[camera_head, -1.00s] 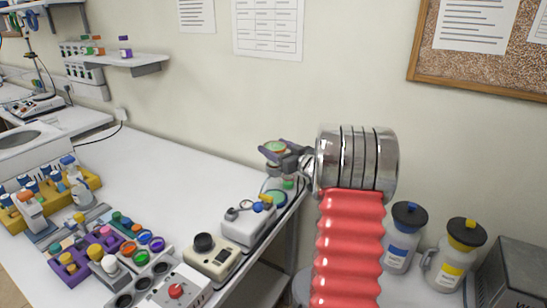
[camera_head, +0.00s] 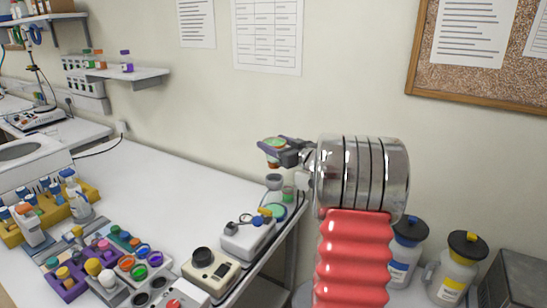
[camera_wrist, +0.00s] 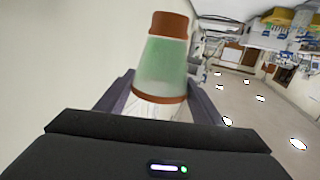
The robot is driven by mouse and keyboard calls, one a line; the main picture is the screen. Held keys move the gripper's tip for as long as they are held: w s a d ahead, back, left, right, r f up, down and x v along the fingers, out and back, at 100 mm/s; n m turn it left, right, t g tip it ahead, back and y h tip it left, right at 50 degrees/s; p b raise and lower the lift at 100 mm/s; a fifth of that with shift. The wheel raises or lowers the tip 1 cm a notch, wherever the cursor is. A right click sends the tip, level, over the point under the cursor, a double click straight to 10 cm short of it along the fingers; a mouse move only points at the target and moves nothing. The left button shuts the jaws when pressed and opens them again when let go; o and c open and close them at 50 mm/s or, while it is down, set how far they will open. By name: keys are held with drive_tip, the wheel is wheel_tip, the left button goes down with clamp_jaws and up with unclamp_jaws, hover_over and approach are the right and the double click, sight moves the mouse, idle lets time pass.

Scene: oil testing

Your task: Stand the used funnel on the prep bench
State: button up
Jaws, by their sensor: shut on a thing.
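The funnel is a tapered, translucent green piece with brown bands at both ends. It stands out between my fingers in the wrist view (camera_wrist: 160,65), its wider band toward my gripper. In the head view the funnel (camera_head: 275,143) is small and partly hidden by the fingers. My gripper (camera_head: 274,152) is shut on it and holds it in the air above the far right end of the white bench (camera_head: 165,180). In the wrist view my gripper (camera_wrist: 160,95) has a finger on each side of the funnel. Clear material below the wider band is partly hidden.
Below my gripper stand a grey-topped vessel (camera_head: 273,183) and a small green container (camera_head: 289,193). Devices (camera_head: 210,268) and a purple rack (camera_head: 68,285) line the bench front. The bench middle is bare. Bottles (camera_head: 457,265) stand at the right.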

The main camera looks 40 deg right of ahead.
drive_tip(key=shift+r, duration=1.6)
drive_tip(key=shift+a, duration=0.1)
drive_tip(key=a+f+n+y, duration=0.1)
drive_tip(key=a+f+y, duration=0.1)
drive_tip(key=a, duration=1.2)
drive_tip(key=a+f+n+y, duration=0.1)
drive_tip(key=a+f, duration=0.4)
drive_tip(key=a, duration=1)
drive_tip(key=a+f+n+y, duration=0.2)
drive_tip(key=a+f+y, duration=0.1)
drive_tip(key=a, duration=1.2)
drive_tip(key=shift+w+f+g, duration=0.4)
drive_tip(key=shift+w+f, duration=0.05)
drive_tip(key=shift+s, duration=0.15)
